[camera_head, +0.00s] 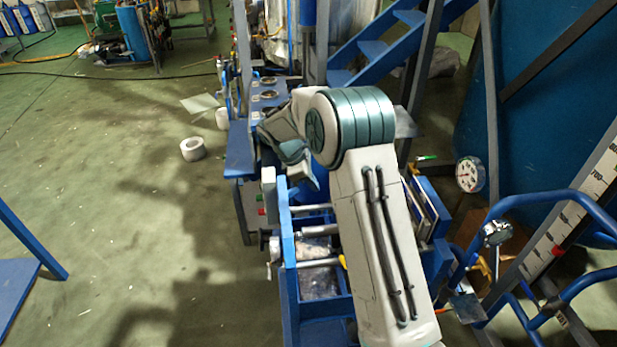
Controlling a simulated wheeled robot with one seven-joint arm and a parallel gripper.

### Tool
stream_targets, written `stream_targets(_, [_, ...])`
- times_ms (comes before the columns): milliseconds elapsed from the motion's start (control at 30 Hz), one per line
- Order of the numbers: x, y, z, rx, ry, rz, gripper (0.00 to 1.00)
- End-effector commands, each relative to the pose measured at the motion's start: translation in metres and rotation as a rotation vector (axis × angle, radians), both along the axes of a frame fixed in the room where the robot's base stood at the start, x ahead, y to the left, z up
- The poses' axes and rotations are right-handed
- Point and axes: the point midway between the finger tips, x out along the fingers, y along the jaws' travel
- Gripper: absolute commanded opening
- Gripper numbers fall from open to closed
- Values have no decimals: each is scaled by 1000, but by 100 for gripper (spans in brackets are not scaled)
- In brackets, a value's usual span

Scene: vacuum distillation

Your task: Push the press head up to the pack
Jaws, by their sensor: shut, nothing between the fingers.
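A press with a blue frame (290,262) stands below the middle of the head view. Pale horizontal rods (318,263) run across it. Pale upright plates (424,208) show at its right side, beyond my arm; they may be the pack. I cannot tell which part is the press head. My arm crosses the press from the lower right and bends at a large grey-green joint. Its wrist reaches down on the left, above the far part of the press. My gripper's fingers are hidden, so any contact with the press cannot be seen.
A blue bench (240,150) stands beyond the press. A white roll (192,148) lies on the green floor, which is mostly open at left. Blue tubular rails (540,200) and a round gauge (469,174) are at right. Blue stairs (375,48) rise behind.

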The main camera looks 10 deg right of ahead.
Motion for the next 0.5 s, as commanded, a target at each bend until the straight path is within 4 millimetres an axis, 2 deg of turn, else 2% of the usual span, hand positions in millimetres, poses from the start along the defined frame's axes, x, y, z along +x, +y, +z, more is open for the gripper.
stream_targets(100, [14, 6, -14, -24, 43, 72, 0])
stream_targets(200, [20, 7, -23, -37, 62, 105, 0])
stream_targets(367, [23, 5, -33, -43, 71, 121, 0])
stream_targets(500, [22, -2, -48, -42, 71, 119, 0])
